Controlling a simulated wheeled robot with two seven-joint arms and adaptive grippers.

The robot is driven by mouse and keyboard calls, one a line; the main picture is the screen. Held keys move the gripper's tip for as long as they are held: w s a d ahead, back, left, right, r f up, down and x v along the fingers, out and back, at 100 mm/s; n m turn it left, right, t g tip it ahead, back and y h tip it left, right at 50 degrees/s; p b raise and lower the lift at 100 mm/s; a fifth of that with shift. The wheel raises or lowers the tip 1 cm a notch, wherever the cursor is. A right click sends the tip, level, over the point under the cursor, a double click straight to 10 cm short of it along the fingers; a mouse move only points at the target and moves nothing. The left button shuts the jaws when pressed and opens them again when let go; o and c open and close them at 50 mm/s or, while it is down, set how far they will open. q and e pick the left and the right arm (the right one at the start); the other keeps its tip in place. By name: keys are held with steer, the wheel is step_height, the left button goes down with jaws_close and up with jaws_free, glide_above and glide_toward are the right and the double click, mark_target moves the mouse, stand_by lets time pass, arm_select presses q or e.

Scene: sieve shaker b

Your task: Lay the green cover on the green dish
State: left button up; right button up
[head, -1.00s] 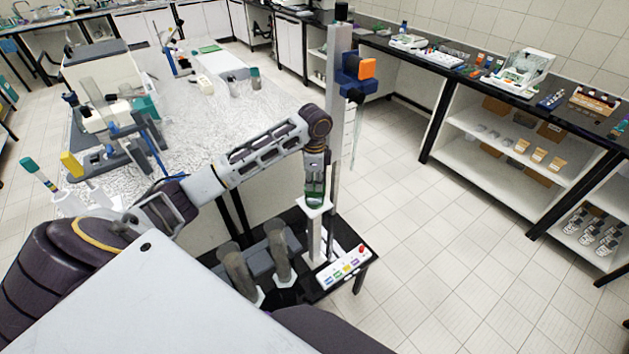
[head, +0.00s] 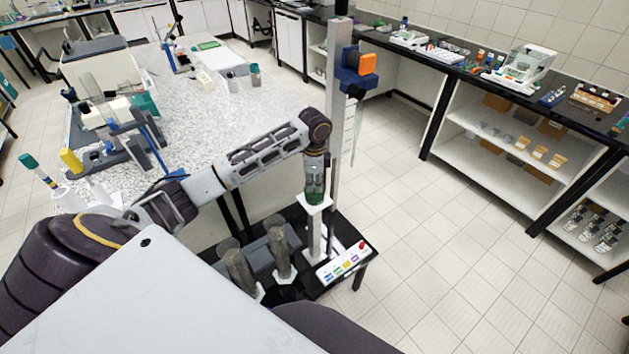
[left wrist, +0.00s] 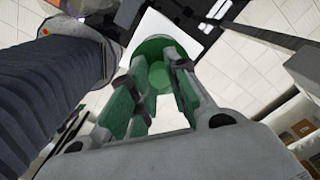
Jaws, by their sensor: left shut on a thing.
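A round green shape, which I take for the green cover (left wrist: 158,75), lies between my left gripper's fingers in the left wrist view. My left gripper (head: 316,184) points down over a white square plate (head: 326,202) on a white column, and is shut on the cover. The plate also shows in the left wrist view (left wrist: 188,38). Green also shows at the fingertips in the head view. The green dish cannot be clearly told apart from the cover, and whether the two touch is unclear. My right gripper is not in view.
A tall grey post (head: 336,110) with a blue and orange unit (head: 367,64) stands close beside my left wrist. A panel with coloured buttons (head: 343,262) and two grey cylinders (head: 240,272) are near the column's foot. Open floor lies to the right.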

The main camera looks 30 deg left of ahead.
arm_select(q)
steer(key=shift+f, duration=0.3)
steer(key=shift+f, duration=0.6)
stand_by(1.0)
steer(key=o, duration=0.8)
steer(key=shift+o, duration=0.2)
steer(key=shift+r, duration=0.2)
step_height(320, 180, up, 12)
steer(key=shift+f, duration=0.2)
steer(key=shift+f, duration=0.1)
stand_by(0.5)
